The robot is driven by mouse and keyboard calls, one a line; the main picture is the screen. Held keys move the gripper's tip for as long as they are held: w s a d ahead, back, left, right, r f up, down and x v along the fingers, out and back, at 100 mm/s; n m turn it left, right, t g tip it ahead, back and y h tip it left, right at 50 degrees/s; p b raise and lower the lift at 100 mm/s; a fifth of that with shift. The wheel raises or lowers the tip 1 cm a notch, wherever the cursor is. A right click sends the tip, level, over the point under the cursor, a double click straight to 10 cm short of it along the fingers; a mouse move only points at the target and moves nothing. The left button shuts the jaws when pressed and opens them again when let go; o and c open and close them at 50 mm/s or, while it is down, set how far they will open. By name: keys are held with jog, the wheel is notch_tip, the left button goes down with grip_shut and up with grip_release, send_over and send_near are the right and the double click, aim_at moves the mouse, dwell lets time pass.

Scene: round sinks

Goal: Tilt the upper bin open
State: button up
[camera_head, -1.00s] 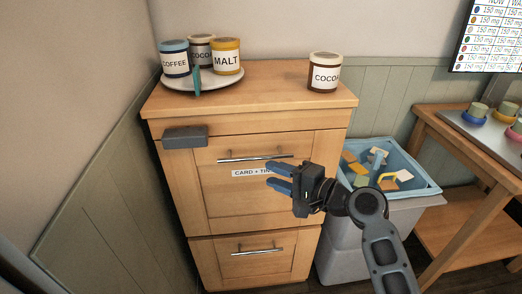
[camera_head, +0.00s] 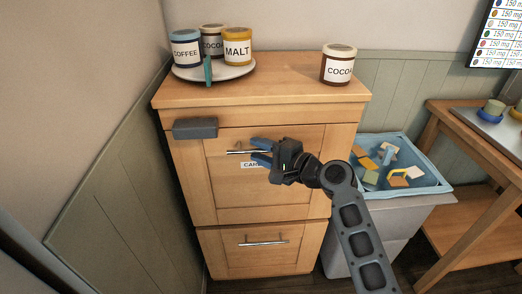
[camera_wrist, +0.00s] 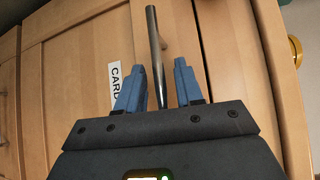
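The upper bin front (camera_head: 215,185) is a wooden panel on the cabinet, flush with the frame. It has a metal bar handle (camera_head: 236,152) and a white label starting "CARD" (camera_head: 250,165), partly hidden by my gripper. My gripper (camera_head: 260,152) is in front of the handle with its blue fingers apart. In the wrist view the handle (camera_wrist: 152,40) runs between the two open fingers (camera_wrist: 158,85), and I cannot tell whether they touch it. The lower bin (camera_head: 225,262) below is shut and has its own bar handle (camera_head: 263,243).
A grey block (camera_head: 195,128) sticks out at the cabinet's upper left. A plate (camera_head: 235,73) with labelled jars and a cocoa jar (camera_head: 338,66) stand on top. A blue-lined bin (camera_head: 440,188) with loose pieces is right of the cabinet, beside a wooden table (camera_head: 450,120).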

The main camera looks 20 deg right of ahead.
grip_shut()
jog(key=shift+s+f, duration=0.1)
dwell(0.5)
jog(key=s+a+f+n+t+y+b, duration=0.1)
jog(key=s+a+f+n+t+b, duration=0.1)
jog(key=s+b, duration=0.7)
jog(key=s+a+f+n+t+y+b, duration=0.1)
jog(key=s+f+b, duration=0.5)
jog(key=b, duration=0.9)
jog(key=s+a+n+t, duration=0.1)
jog(key=s+a+n, duration=0.1)
jog(key=s, duration=0.1)
jog(key=shift+a+y, duration=0.3)
jog(key=shift+a, duration=0.1)
